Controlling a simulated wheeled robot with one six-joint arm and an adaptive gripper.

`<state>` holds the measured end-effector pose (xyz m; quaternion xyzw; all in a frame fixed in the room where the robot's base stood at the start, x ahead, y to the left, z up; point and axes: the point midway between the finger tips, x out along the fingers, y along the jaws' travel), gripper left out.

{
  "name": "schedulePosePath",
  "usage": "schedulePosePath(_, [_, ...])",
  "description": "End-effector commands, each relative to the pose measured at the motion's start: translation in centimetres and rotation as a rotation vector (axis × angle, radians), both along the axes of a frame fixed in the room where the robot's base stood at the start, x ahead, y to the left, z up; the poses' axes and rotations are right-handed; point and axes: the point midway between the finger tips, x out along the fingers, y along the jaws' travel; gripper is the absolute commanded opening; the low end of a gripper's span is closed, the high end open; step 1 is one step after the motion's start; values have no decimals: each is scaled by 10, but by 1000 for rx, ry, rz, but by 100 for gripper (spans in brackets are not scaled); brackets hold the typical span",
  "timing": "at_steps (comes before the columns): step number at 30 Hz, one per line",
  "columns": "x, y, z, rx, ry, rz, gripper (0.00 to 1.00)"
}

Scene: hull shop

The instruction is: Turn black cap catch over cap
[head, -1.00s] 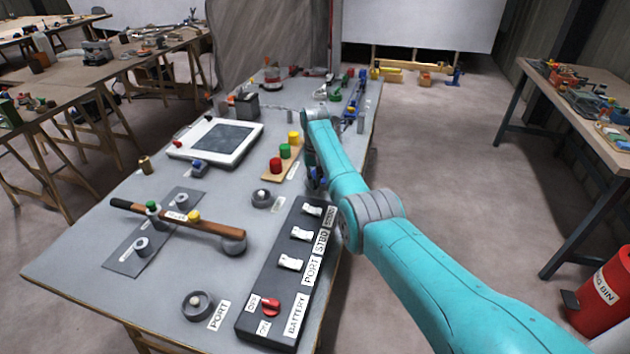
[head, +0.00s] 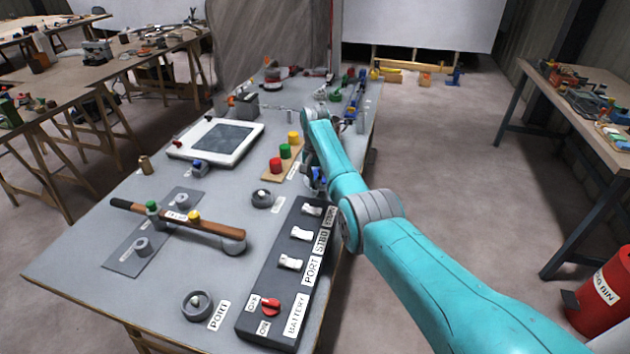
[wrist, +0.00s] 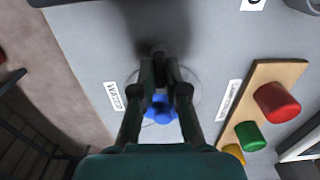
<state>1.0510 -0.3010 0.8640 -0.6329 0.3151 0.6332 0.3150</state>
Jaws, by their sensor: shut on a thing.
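My gripper (wrist: 159,72) points down at a round pale fitting (wrist: 194,92) on the grey bench top, beside a WATER label. Its fingers are close together at the tips, shut on a small dark piece that looks like the black cap catch (wrist: 157,50). The fingertips hide most of it, so its exact angle cannot be told. A blue part (wrist: 158,110), seemingly the cap, shows between the fingers. In the head view my arm covers the fitting, and only a bit of blue shows beside the gripper.
A wooden strip with red, green and yellow buttons (head: 283,152) stands close beside the gripper. A black switch panel (head: 285,270) lies nearer on the bench. A wooden-handled tool (head: 180,222) and a white-framed screen (head: 215,140) lie left. The bench's right edge is near my arm.

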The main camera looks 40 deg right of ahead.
Motion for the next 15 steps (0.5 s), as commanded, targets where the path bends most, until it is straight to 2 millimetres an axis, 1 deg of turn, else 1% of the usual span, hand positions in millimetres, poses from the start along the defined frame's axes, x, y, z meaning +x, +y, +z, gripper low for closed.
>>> schedulePosePath(8, [0,0,0,-1,-2,-1,0])
schedulePosePath(9, [0,0,0,-1,-2,-1,15])
schedulePosePath(12, [0,0,0,0,-1,-1,38])
schedulePosePath(15, [0,0,0,0,-1,-1,38])
